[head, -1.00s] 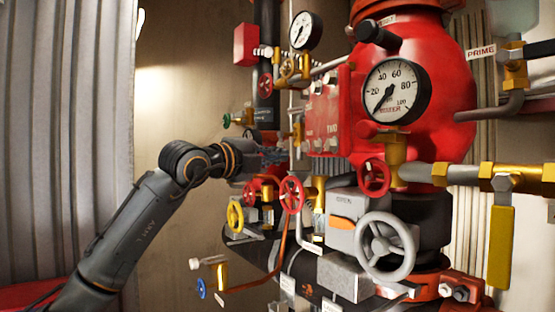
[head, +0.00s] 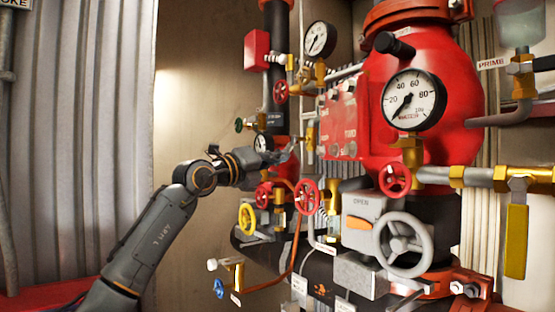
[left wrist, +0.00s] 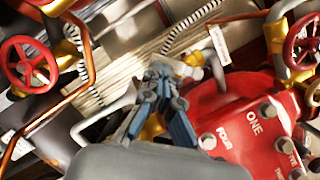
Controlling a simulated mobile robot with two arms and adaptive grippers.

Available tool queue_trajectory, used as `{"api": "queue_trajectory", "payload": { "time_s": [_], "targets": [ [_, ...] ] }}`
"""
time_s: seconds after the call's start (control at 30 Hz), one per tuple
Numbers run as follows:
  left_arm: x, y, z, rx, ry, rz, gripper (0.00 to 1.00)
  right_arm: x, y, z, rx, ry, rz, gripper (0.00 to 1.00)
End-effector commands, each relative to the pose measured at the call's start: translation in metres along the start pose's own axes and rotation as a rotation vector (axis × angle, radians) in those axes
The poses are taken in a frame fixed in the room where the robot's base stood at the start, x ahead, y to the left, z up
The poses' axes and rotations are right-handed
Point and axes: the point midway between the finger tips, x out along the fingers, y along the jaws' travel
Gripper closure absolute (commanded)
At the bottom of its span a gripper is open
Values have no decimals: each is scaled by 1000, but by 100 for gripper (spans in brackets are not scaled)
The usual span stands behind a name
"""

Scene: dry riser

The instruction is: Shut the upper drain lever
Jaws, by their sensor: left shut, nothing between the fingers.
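My left gripper (head: 290,153) is at the left edge of the red plate (head: 343,122), beside a small brass fitting (head: 310,136). In the left wrist view my gripper (left wrist: 160,72) is shut with nothing between its fingers. Its tips overlap a brass fitting (left wrist: 193,60) with a grey part; I cannot tell whether they touch. No label for the upper drain lever is readable, so I cannot tell for sure which part it is. A long yellow lever (head: 516,242) hangs straight down on the right pipe. My right gripper is out of view.
Red handwheels (head: 306,196), a yellow handwheel (head: 247,218) and a copper pipe (head: 290,262) crowd the space below my gripper. A large gauge (head: 413,99) and a grey handwheel (head: 402,245) stand to the right. The wall area left of the pipes is clear.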

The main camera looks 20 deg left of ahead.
Motion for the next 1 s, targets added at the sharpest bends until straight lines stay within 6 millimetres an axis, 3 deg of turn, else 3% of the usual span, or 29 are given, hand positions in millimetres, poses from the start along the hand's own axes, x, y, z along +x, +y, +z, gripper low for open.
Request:
{"api": "queue_trajectory", "payload": {
  "time_s": [0.3,1.0],
  "targets": [
    [2,2,3,106,2,-25,100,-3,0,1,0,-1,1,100],
    [2,2,2,110,4,-24,100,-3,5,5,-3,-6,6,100]
  ]
}}
